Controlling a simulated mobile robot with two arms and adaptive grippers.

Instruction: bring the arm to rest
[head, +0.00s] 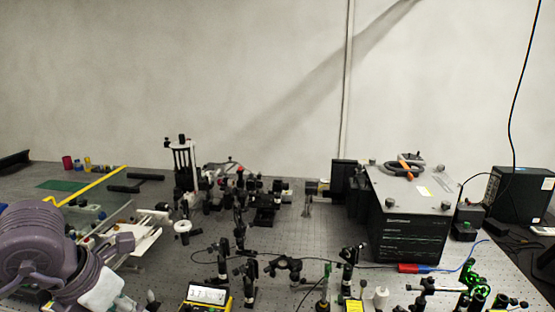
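One of my arms (38,250) comes in at the lower left. Its thick purple-grey rounded links and a light-coloured piece (101,291) show over the near left corner of the bench. No gripper fingers can be made out on it, and its far end is out of the picture or hidden. My other arm does not show.
The perforated bench (300,235) carries several black optics mounts and a tall post assembly (184,165). A black instrument box (408,225) stands right of centre, an orange-handled tool (404,171) on top. A yellow meter (206,296) lies at the front. A cable (516,100) hangs at right.

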